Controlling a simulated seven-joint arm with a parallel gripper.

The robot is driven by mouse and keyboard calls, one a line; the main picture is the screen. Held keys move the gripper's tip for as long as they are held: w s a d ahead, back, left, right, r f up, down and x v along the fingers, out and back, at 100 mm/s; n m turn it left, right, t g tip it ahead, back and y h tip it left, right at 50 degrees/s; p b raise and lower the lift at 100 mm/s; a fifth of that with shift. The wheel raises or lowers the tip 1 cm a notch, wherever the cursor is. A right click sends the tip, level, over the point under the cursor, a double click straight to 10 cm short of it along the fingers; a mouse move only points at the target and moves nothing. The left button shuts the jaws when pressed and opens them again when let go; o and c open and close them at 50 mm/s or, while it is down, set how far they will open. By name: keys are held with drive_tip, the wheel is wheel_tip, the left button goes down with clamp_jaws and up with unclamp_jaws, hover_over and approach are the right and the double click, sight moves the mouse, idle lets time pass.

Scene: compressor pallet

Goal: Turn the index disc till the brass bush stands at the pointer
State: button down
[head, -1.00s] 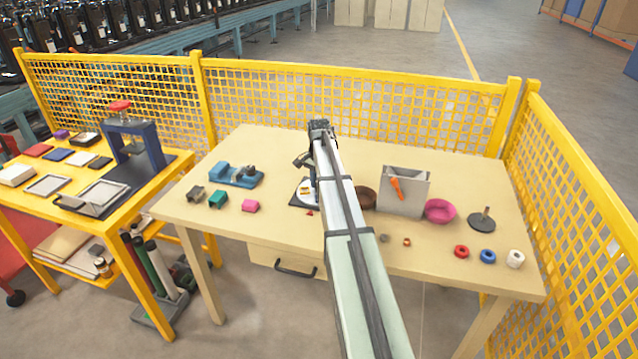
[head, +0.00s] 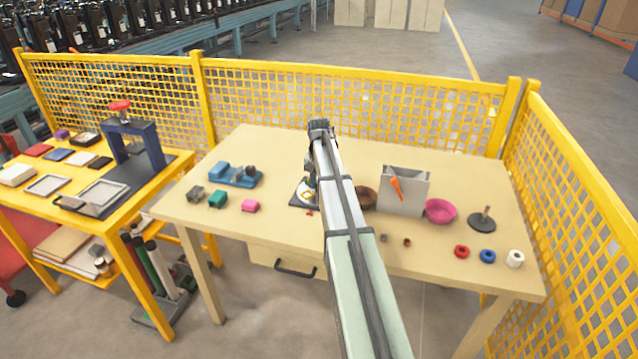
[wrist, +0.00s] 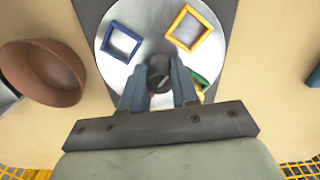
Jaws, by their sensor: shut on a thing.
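The index disc (wrist: 205,15) is a pale round plate on a dark base plate (wrist: 228,12) in the wrist view. It carries a blue square frame (wrist: 107,40), a yellow square frame (wrist: 209,31) and a partly hidden green and red piece (wrist: 200,84). My gripper (wrist: 159,82) is over the disc, shut on a dark round knob (wrist: 158,68) near its middle. In the head view the disc (head: 299,199) shows left of my arm, which hides the gripper. A small red mark (head: 309,213), possibly the pointer, lies at the base's front. I cannot make out a brass bush on the disc.
A brown bowl (head: 367,198), a grey bin (head: 405,205) and a pink bowl (head: 440,211) stand right of my arm. A blue fixture (head: 225,177) and small blocks are left. A small brownish ring (head: 407,243) lies near the front. Yellow mesh fencing (head: 350,100) encloses the back and right.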

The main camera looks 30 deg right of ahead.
drive_tip(key=shift+n, duration=13)
drive_tip(key=c, duration=1.1)
unclamp_jaws()
wheel_tip(320, 180, up, 14)
drive_tip(key=shift+f, duration=0.1)
